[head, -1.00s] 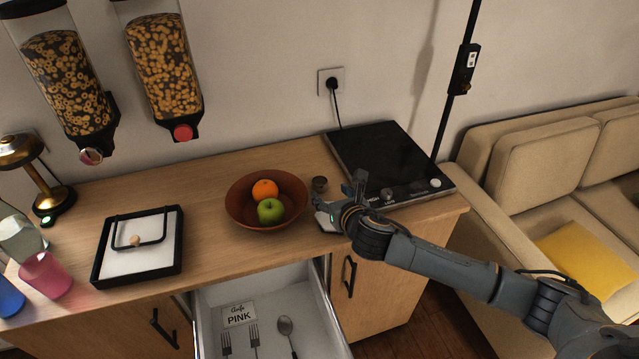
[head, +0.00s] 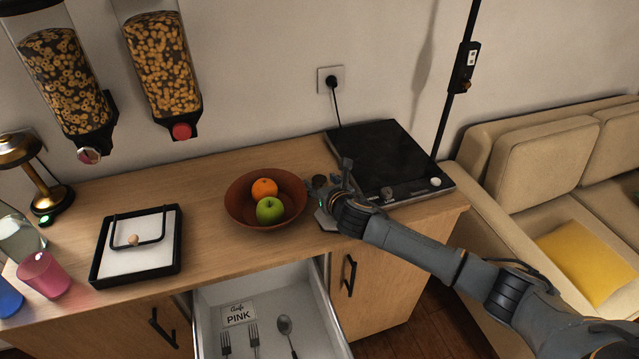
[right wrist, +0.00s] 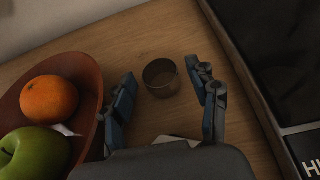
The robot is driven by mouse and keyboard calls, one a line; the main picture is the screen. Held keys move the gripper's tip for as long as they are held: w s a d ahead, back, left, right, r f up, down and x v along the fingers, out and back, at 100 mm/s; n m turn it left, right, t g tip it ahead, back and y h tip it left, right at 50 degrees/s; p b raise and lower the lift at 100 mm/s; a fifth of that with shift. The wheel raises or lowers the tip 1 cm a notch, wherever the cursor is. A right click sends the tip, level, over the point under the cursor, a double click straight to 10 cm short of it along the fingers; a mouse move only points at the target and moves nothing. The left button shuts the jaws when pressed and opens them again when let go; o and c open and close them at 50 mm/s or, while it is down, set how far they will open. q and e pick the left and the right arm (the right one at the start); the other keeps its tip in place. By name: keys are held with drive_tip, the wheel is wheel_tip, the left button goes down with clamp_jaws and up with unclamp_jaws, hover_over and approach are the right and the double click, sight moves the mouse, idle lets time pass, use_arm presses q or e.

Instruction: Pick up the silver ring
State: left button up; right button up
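The silver ring (right wrist: 161,79) is a short, wide metal band lying on the wooden counter (head: 210,180). In the right wrist view it shows in the gap between my right gripper's fingertips (right wrist: 161,75), with space on both sides. The wrist view does not show clearly how high the fingers are above it. In the head view, my right gripper (head: 328,176) is over the counter between the fruit bowl and the hob, and the ring (head: 319,181) is partly hidden by it. The right gripper is open and empty. My left gripper is not in view.
A brown bowl (head: 236,205) with an orange and a green apple stands close left of the gripper. The black hob (head: 380,155) is close on the right. A pale flat object (right wrist: 178,140) lies under the gripper. An open drawer (head: 270,300) with cutlery is below.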

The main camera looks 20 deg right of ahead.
drive_tip(key=c, duration=0.8)
